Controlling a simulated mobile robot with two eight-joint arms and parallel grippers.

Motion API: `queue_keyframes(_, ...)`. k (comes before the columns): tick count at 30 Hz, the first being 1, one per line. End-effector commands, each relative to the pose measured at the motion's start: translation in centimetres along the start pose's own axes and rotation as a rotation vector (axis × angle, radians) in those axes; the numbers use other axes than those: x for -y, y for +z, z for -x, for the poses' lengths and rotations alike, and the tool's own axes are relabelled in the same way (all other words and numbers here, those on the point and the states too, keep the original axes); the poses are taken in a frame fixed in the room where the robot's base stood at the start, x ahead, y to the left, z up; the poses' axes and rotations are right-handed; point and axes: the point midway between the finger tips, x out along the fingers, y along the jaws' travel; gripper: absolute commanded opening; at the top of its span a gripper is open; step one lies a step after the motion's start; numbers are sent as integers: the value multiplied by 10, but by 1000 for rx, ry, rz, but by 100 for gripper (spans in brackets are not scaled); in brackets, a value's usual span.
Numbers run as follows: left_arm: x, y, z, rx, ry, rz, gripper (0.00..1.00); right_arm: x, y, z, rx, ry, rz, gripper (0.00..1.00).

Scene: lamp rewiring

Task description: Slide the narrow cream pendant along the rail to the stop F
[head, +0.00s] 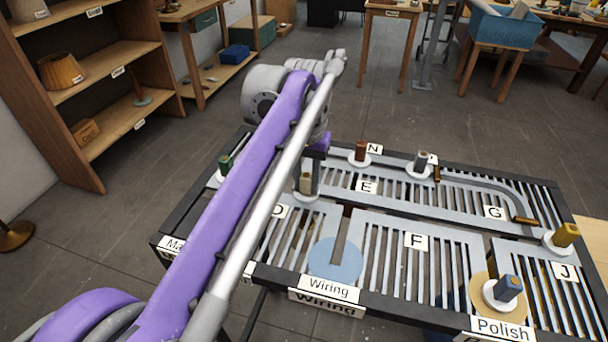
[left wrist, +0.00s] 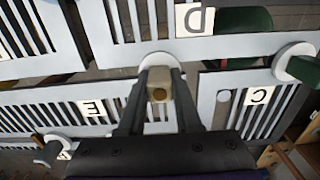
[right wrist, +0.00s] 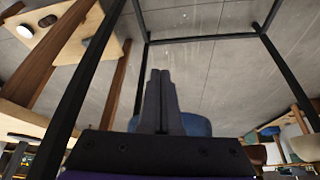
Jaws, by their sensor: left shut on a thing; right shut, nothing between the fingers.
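The narrow cream pendant (head: 305,184) stands in the rail's slotted top between labels D and E, on a white round base. In the left wrist view the cream pendant (left wrist: 158,92) is between the two fingers of my left gripper (left wrist: 157,98), which is shut on it. In the head view my arm covers most of that gripper. The plate labelled F (head: 416,241) is to the right of and nearer than the pendant. My right gripper (right wrist: 162,82) is shut and empty in the right wrist view, away from the pendant.
A blue Wiring disc (head: 335,259) lies between the pendant and label F, with a slot above it. Other pendants are green (head: 225,165), brown (head: 361,152), grey (head: 421,161), yellow (head: 565,236) and blue (head: 508,287). Small bronze bars (head: 525,221) lie at the track near G.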

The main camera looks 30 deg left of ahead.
Motion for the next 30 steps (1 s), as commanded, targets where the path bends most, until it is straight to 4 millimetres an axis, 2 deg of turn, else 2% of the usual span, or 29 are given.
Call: queue_keyframes(30, -102, 0, 1, 0, 2, -2, 0, 0, -12, 19, -7, 0, 0, 0)
